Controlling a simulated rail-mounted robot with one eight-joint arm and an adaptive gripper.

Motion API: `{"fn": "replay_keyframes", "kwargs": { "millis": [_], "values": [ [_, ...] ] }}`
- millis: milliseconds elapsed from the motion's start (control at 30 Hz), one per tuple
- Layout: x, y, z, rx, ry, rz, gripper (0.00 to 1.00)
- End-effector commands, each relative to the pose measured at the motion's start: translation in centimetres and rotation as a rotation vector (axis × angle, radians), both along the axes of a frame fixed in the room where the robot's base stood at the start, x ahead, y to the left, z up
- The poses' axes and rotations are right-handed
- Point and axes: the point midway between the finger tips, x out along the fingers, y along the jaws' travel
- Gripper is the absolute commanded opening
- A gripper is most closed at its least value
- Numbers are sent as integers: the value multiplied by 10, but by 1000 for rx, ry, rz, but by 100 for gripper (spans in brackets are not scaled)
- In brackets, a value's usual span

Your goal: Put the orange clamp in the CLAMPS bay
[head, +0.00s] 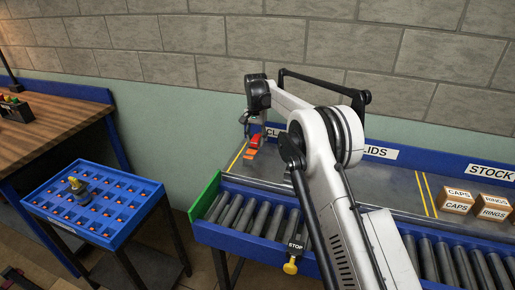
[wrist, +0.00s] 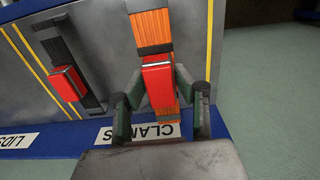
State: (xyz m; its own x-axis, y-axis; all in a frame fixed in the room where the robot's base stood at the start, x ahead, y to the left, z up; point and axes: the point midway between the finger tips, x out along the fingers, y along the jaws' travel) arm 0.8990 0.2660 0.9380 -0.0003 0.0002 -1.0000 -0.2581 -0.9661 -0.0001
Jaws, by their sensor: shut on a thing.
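The orange clamp (wrist: 153,30) has a ribbed orange bar and a red block. In the wrist view my gripper (wrist: 159,88) is shut on it, one finger on each side of the red block. The clamp is over the grey CLAMPS bay (wrist: 107,50), between its yellow lines, and its near end overlaps the CLAMPS sign. I cannot tell whether it touches the surface. In the head view the orange clamp (head: 250,154) shows at the left end of the counter below my gripper (head: 247,131), which is small there.
A second clamp (wrist: 70,83), with a dark bar and red block, lies beside the orange one in the bay. The LIDS sign (head: 378,152) marks the neighbouring bay. A roller conveyor (head: 237,212) runs along the front. Boxes (head: 457,201) stand at right; a blue tray table (head: 60,215) stands left.

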Motion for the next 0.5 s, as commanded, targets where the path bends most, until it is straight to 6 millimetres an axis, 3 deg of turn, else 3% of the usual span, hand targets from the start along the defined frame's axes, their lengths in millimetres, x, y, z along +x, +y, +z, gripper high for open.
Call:
{"fn": "replay_keyframes", "kwargs": {
  "millis": [267, 500],
  "values": [
    [10, -5, -9, 0, 0, 0, 0],
    [10, -5, -38, 0, 0, 0, 0]
  ]
}}
